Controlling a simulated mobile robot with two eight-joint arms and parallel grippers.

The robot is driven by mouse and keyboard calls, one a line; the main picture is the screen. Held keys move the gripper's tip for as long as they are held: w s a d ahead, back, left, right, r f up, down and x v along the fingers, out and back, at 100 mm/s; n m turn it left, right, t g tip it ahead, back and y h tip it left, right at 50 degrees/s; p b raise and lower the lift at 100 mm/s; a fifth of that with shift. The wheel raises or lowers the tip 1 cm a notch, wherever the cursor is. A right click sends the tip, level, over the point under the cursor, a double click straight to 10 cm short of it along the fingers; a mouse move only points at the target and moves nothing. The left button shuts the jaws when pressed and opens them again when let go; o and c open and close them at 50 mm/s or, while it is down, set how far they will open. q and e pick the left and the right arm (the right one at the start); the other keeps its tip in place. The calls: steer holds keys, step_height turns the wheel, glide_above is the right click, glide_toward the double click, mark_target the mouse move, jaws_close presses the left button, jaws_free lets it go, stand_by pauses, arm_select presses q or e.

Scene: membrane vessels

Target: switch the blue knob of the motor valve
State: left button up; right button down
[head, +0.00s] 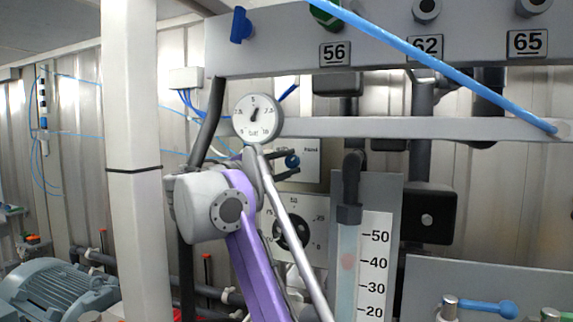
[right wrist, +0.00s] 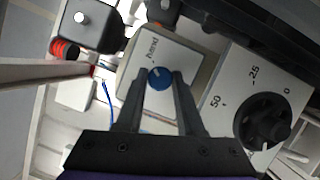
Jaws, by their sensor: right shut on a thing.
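The blue knob (head: 292,161) sits on a white plate (head: 311,172) in the middle of the head view. The right wrist view shows the knob (right wrist: 160,78) on its white plate (right wrist: 183,62), which carries the word "hand". My right gripper (head: 291,159) reaches it from the left, at the end of my purple and white arm. In the right wrist view the two dark fingers of the gripper (right wrist: 160,77) lie on either side of the knob and are shut on it. My left gripper is not in view.
A pressure gauge (head: 257,119) hangs just above my right wrist. A black dial (head: 291,229) on a white scale plate is just below the knob. A flow tube (head: 347,270) stands to the right. A blue hose (head: 430,60) crosses the upper right.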

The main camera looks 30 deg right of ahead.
stand_by(0.3)
steer(key=c, duration=0.5)
jaws_free()
